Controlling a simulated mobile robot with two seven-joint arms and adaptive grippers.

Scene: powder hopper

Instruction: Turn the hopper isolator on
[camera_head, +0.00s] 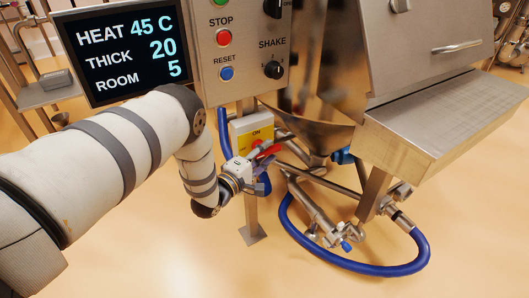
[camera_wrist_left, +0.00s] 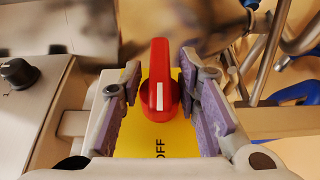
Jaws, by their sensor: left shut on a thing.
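The hopper isolator is a yellow-faced switch (camera_head: 243,131) on a grey box, low on the post under the button panel. "ON" shows at its top in the head view. Its red handle (camera_head: 268,151) is partly covered by my gripper. In the left wrist view the red handle (camera_wrist_left: 160,78) has a white mark and points up the picture, with "OFF" on the yellow plate (camera_wrist_left: 138,140) below it. My left gripper (camera_head: 259,165) is shut on the red handle, its purple-padded fingers on either side (camera_wrist_left: 160,82). My right gripper is not in view.
A display (camera_head: 124,52) reads heat 45 C, thick 20, room 5. The panel (camera_head: 238,60) beside it has stop and reset buttons and a shake knob. The steel hopper (camera_head: 310,115), pipes and a blue hose (camera_head: 375,268) stand close on the right. The floor in front is clear.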

